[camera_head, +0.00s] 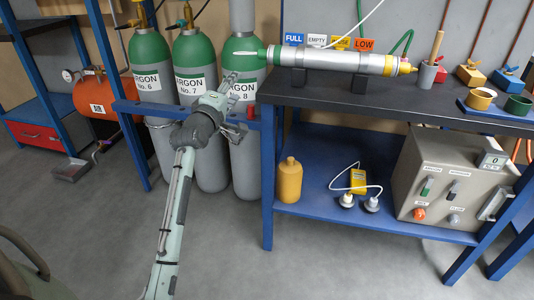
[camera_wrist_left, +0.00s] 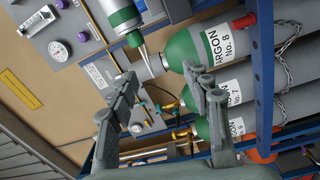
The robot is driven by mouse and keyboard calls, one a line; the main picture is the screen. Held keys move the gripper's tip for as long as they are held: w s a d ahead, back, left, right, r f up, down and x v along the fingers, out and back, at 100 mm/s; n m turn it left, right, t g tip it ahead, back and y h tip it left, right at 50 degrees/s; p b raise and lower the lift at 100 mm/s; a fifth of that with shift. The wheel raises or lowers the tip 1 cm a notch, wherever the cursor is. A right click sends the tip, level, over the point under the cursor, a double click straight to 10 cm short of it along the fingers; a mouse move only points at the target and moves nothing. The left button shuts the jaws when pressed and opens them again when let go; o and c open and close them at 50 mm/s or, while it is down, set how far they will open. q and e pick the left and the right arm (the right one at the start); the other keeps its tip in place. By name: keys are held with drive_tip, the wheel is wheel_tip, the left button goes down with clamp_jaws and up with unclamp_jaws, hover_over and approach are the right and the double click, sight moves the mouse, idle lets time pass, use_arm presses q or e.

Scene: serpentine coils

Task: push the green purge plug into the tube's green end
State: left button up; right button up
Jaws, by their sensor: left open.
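The tube (camera_head: 325,60) lies level on dark supports on the bench, its green end (camera_head: 269,55) at the left and a yellow end at the right. A pale, pointed piece (camera_head: 245,53) juts from the green end; I cannot tell whether it belongs to the green purge plug. The green end also shows at the top of the left wrist view (camera_wrist_left: 124,15), with the pale point (camera_wrist_left: 143,57) beyond it. My left gripper (camera_head: 232,91) is open and empty, below and left of the green end. Its fingers stand apart in the left wrist view (camera_wrist_left: 160,76). My right gripper is out of view.
Argon cylinders (camera_head: 195,65) stand behind my left gripper. A blue rail and bench leg (camera_head: 267,190) are close to my arm.

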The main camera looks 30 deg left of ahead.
use_arm(q)
drive_tip(key=s+d+f+m+h, duration=0.1)
drive_tip(key=s+d+f+m, duration=0.3)
drive_tip(key=d, duration=0.3)
drive_tip(key=s+d+f+m+h, duration=0.1)
drive_tip(key=s+d+f+m, duration=0.4)
drive_tip(key=d+m, duration=0.2)
drive_tip(key=shift+s+d+m, duration=0.2)
drive_tip(key=shift+d+m, duration=0.1)
drive_tip(key=shift+d, duration=0.4)
drive_tip(key=shift+f, duration=0.15)
